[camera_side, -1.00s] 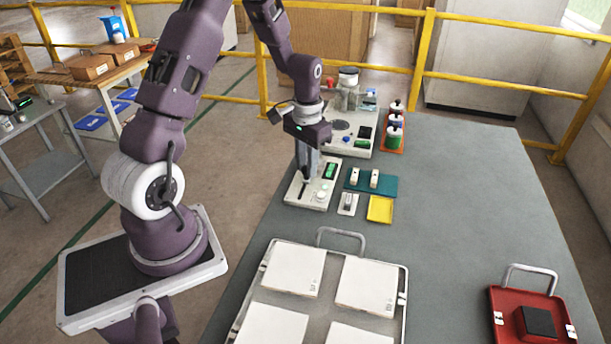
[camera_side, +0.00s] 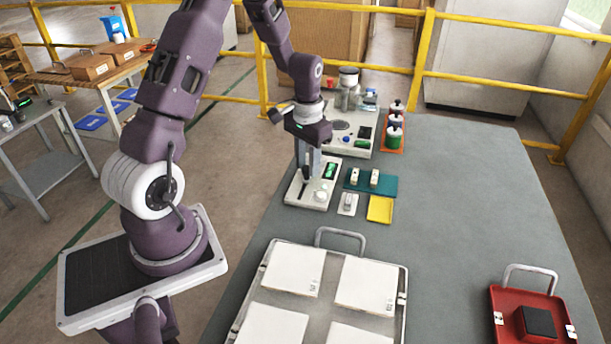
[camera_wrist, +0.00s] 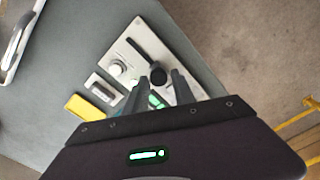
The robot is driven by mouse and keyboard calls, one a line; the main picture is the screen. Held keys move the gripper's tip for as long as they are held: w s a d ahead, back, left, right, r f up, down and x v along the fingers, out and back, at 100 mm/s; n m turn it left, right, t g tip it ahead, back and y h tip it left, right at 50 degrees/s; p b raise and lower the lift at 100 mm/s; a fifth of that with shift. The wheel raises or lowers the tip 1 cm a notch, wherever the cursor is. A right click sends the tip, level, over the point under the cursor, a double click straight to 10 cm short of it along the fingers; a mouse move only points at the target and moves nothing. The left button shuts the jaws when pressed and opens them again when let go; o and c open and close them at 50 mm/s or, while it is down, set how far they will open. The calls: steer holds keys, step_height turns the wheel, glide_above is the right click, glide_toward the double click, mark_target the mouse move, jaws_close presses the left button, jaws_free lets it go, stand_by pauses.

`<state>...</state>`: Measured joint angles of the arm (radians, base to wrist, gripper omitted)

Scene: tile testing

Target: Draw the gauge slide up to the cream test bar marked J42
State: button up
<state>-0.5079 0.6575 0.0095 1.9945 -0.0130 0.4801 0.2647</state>
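The gauge (camera_side: 298,197) is a pale flat box with a dark slot, a green display and a white knob. Its black slide knob (camera_wrist: 158,76) stands at the end of the slot nearer my gripper in the wrist view. My gripper (camera_wrist: 160,77) is open, with a fingertip on each side of the slide knob and small gaps showing. In the side view my gripper (camera_side: 308,174) is over the far part of the gauge. Two cream test bars (camera_side: 355,176) (camera_side: 374,178) stand on a teal tray (camera_side: 388,187); their marks are too small to read.
A small pale block with a grey top (camera_side: 348,204) and a yellow tray (camera_side: 380,209) lie right of the gauge. Behind stand a white instrument (camera_side: 362,150) and an orange bottle rack (camera_side: 395,145).

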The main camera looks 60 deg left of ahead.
mark_target(307, 167)
steer(key=shift+o, duration=0.7)
steer(key=shift+s, duration=0.1)
steer(key=shift+d+r, duration=0.1)
steer(key=shift+r, duration=2.9)
steer(key=s+d+r+m+t, duration=0.1)
steer(key=s+d+r, duration=0.3)
steer(key=d+r, duration=0.25)
steer(key=s+d+r+m+t, duration=0.1)
steer(key=s+d+r+t, duration=0.15)
steer(key=d+r, duration=0.45)
steer(key=s+d+r+t, duration=0.1)
steer(key=s+d, duration=0.1)
steer(key=s, duration=0.4)
steer(key=s+d+r+m+t, duration=0.1)
steer(key=s+d+r, duration=0.1)
steer(key=s, duration=0.5)
steer(key=shift+d+r, duration=0.15)
steer(key=shift+d, duration=0.4)
